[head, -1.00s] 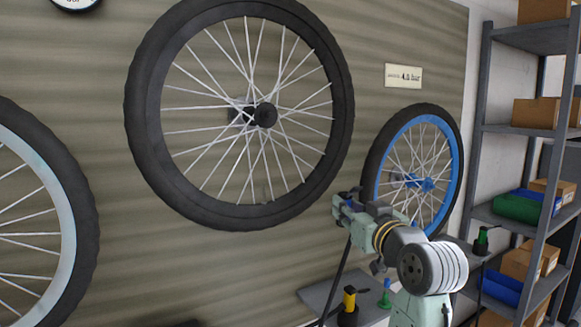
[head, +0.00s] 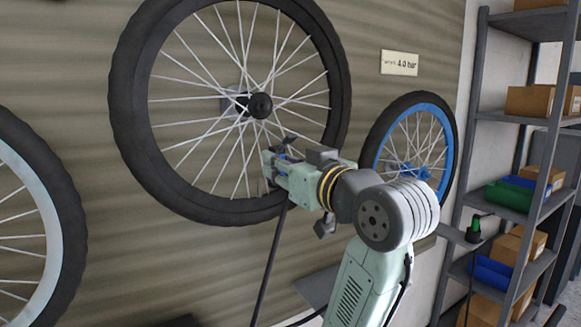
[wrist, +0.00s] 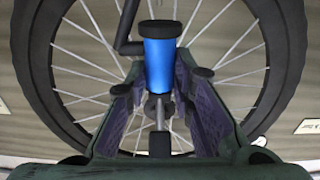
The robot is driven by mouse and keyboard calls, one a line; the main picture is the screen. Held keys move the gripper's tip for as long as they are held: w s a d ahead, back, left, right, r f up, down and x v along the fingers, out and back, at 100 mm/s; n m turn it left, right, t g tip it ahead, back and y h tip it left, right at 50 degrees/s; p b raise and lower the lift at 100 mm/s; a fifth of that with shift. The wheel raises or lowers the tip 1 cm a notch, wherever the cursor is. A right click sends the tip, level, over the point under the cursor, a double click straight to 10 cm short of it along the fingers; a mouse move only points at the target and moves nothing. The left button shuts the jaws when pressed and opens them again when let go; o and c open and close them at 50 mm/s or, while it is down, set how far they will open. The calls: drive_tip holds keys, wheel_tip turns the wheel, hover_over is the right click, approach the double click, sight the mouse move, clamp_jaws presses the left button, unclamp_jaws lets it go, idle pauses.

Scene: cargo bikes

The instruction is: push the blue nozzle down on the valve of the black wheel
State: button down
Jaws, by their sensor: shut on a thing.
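The black wheel (head: 128,95) hangs on the wall, and its rim and spokes also show in the wrist view (wrist: 275,60). My gripper (head: 269,168) is in front of the wheel's lower right part, inside the rim. It is shut on the blue nozzle (wrist: 159,66), which is upright with a black top and a dark side arm; only a bit of blue shows in the head view (head: 284,156). Below the nozzle in the wrist view is a thin silver stem, apparently the valve (wrist: 160,122), with a dark base. I cannot tell whether nozzle and stem touch.
A black hose (head: 270,255) runs down from my gripper. A blue-rimmed wheel (head: 442,165) is on the right, and a pale-rimmed wheel (head: 65,225) on the left. A sign (head: 399,63) reads 4.0 bar. Shelves (head: 470,130) with boxes stand at the far right.

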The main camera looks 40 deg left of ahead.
drive_tip(key=x, duration=0.9)
idle(0.3)
drive_tip(key=shift+d, duration=0.2)
idle(0.3)
drive_tip(key=shift+f+b, duration=0.4)
drive_tip(key=shift+f, duration=0.4)
idle(1.7)
idle(0.4)
drive_tip(key=c, duration=1.3)
unclamp_jaws()
drive_tip(key=shift+o, duration=0.5)
drive_tip(key=shift+d, duration=0.1)
drive_tip(key=v, duration=1)
